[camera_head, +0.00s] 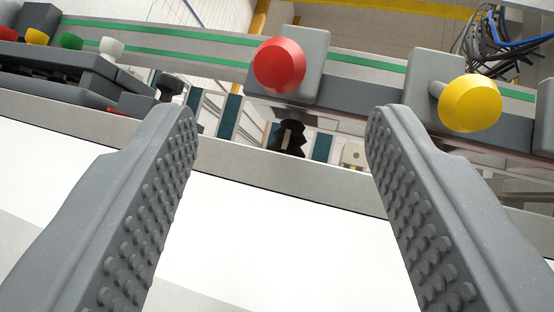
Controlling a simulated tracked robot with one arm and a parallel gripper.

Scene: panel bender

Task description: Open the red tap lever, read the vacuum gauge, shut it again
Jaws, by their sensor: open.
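My gripper (280,118) is open and empty, with one studded grey finger on each side of the picture. A round red knob (279,65) on a grey block (310,68) shows above the gap between the fingertips, apart from both. I cannot tell whether this knob belongs to the red tap lever. No lever arm and no vacuum gauge can be made out in this view.
A round yellow knob (470,103) sits on another grey block to the right, above the right finger. A grey rail with green stripes (200,42) runs behind. Small coloured knobs (72,41) stand at upper left. A black fitting (288,138) sits below the red knob. Cables (490,40) hang at upper right.

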